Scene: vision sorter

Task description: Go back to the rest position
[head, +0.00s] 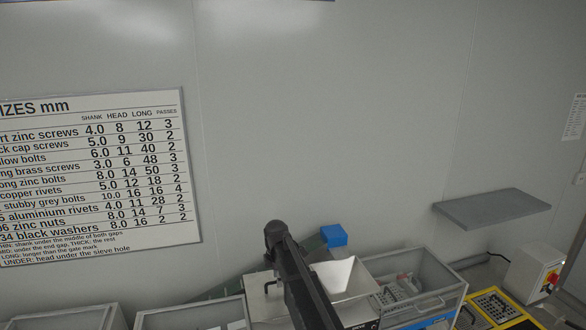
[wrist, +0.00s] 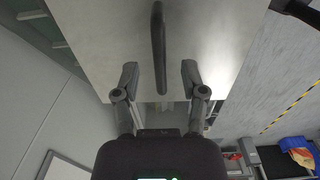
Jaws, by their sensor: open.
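My gripper (wrist: 160,74) shows in the wrist view with its two dark fingers apart. Nothing is held between them. A dark bar-like handle (wrist: 158,40) stands on a pale grey panel (wrist: 215,35) just beyond the fingertips, in line with the gap. Whether any finger touches the panel cannot be told. In the head view my dark arm rises from the bottom centre, and my gripper cannot be made out there.
Beside my arm are a pale hopper (head: 352,277) and a blue block (head: 334,236). A grey bin with small parts (head: 440,302) is to the right. Further right are a wall shelf (head: 492,207), yellow tray (head: 478,312) and control box (head: 530,275). A size chart (head: 95,175) hangs left.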

